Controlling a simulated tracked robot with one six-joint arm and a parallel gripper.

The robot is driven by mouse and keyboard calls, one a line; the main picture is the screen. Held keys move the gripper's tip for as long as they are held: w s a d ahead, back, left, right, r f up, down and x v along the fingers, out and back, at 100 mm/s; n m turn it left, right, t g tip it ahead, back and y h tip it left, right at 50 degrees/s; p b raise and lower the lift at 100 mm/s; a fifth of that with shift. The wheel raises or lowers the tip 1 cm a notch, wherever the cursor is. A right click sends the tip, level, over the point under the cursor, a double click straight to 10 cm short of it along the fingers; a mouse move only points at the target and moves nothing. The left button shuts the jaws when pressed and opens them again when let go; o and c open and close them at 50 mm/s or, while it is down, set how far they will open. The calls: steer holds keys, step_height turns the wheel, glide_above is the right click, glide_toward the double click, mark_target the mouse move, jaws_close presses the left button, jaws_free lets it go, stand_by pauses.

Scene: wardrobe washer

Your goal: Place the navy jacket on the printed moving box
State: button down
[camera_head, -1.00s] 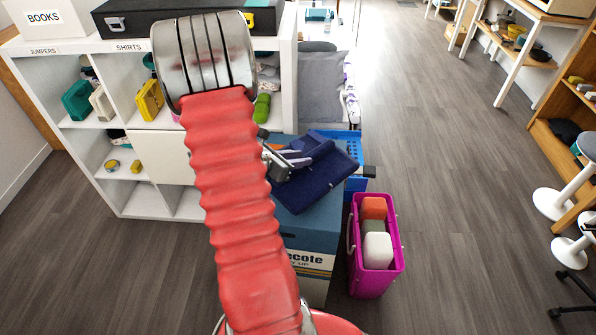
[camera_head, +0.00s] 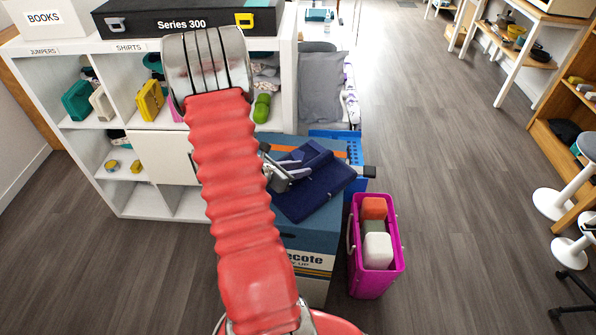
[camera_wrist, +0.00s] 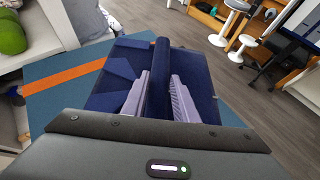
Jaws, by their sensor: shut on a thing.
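The navy jacket (camera_head: 318,185) is a folded dark blue bundle over the top of the blue printed moving box (camera_head: 312,240). From these views I cannot tell whether it rests fully on the lid. My gripper (camera_head: 285,168) is at the jacket's left side in the head view, partly hidden by my red arm. In the wrist view my gripper (camera_wrist: 160,95) is shut on an upright fold of the navy jacket (camera_wrist: 110,75), with a pale finger on each side. The box top (camera_wrist: 55,95) shows its orange stripe there.
A magenta bin (camera_head: 375,285) with several blocks stands right of the box. A blue crate (camera_head: 353,150) is behind it. A white shelf unit (camera_head: 130,215) with clothes compartments stands at left. Open floor (camera_head: 450,180) lies to the right.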

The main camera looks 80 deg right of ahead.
stand_by(0.3)
steer(key=c, duration=1.4)
jaws_free()
steer(key=shift+f, duration=0.1)
steer(key=v, duration=1.2)
steer(key=shift+w, duration=0.15)
